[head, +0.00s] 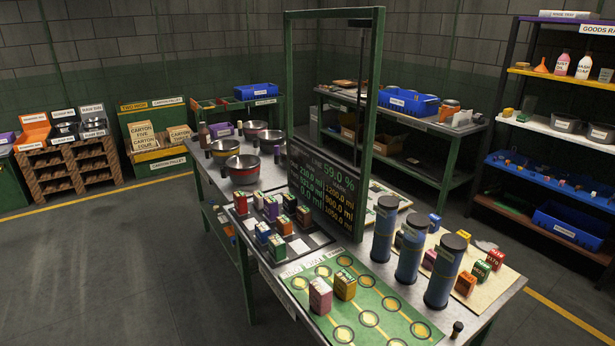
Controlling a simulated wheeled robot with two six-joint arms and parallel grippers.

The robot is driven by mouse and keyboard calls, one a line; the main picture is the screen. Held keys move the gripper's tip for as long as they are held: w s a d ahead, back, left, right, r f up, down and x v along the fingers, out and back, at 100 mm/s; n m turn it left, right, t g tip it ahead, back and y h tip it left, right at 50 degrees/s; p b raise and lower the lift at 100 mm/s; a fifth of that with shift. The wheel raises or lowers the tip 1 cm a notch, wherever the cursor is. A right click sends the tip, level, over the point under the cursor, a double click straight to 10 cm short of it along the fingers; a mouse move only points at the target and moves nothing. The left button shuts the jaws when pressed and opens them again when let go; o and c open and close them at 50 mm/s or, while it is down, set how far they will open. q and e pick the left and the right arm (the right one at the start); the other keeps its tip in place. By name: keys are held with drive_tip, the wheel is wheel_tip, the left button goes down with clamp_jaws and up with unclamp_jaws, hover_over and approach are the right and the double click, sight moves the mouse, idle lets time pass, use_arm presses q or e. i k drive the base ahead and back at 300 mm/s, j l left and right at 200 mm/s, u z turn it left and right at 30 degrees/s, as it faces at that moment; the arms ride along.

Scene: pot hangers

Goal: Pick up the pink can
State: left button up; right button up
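A dusty pink, box-shaped container (320,297), the closest match to a pink can, stands upright on the green mat (300,283) with yellow circles, at the table's near end. A yellow-orange container (345,285) stands close beside it on the right. Neither of my grippers is in view.
Several tall blue cylinders with dark caps (411,247) stand right of the mat. A green-framed panel with a text display (326,184) rises behind it. Metal bowls (243,167) sit farther back. The floor left of the table (110,270) is clear.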

sight(320, 293)
drive_tip(key=j+z, duration=0.2)
drive_tip(key=j, duration=0.45)
drive_tip(key=k+j+z, duration=0.15)
drive_tip(key=j, duration=0.5)
